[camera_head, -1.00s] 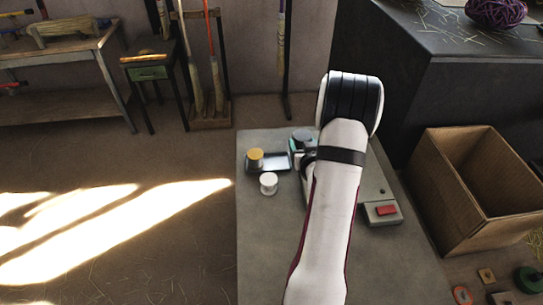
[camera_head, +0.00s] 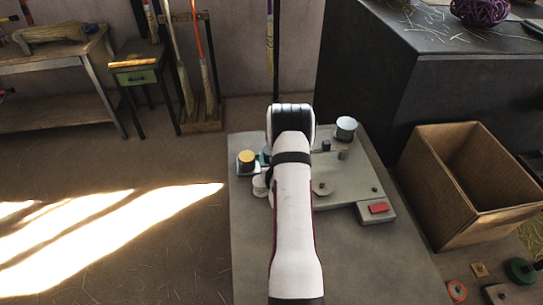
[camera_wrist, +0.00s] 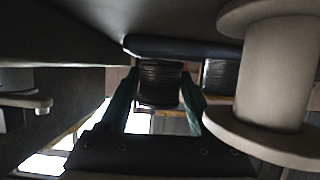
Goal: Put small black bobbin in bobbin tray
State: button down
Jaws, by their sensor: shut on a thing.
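My gripper shows in the wrist view (camera_wrist: 157,105) with its teal fingers closed around a small black bobbin (camera_wrist: 160,80). In the head view my arm hides the bobbin, and only a bit of teal gripper (camera_head: 264,158) shows beside the arm. The bobbin tray (camera_head: 239,166) is mostly hidden by my arm; its left end shows, with a yellow-topped bobbin (camera_head: 246,156) on it. My gripper is close to the tray's right side. Whether the black bobbin touches the tray cannot be told.
A white bobbin (camera_head: 260,185) stands in front of the tray, close to my arm; a large pale spool (camera_wrist: 275,75) fills the wrist view's right. A grey winder with a red button (camera_head: 378,208) and a pale cylinder (camera_head: 346,128) lie right.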

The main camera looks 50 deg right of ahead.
jog(key=shift+f, duration=0.25)
jog(key=shift+c, duration=0.6)
grip_release()
